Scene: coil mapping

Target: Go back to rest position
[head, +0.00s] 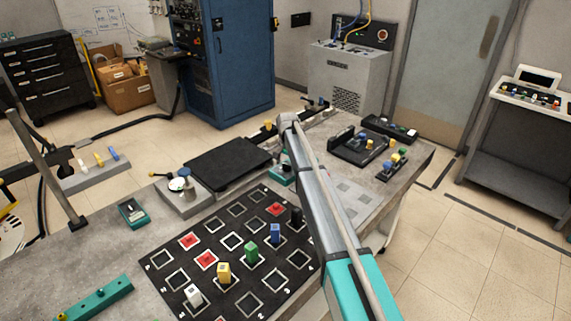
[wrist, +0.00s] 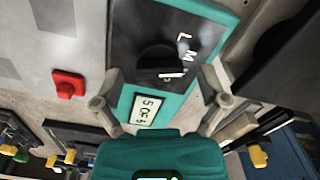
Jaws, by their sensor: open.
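My gripper (wrist: 158,98) is open, with its two grey fingers spread apart and nothing held between them. A teal-edged meter (wrist: 232,12) with a black face, a dark dial and a small display lies beyond the fingers in the wrist view. I cannot tell whether the fingers touch it. In the head view my arm reaches from the lower right to the table's far side. The gripper cannot be made out there. A teal item (head: 283,174) shows partly behind the arm.
A black board (head: 222,216) with white squares holds several coloured blocks on the grey table. A black plate (head: 228,161) and a black tray (head: 362,144) lie farther back. A red block (wrist: 68,84) shows left of the gripper. A blue cabinet (head: 232,60) stands behind.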

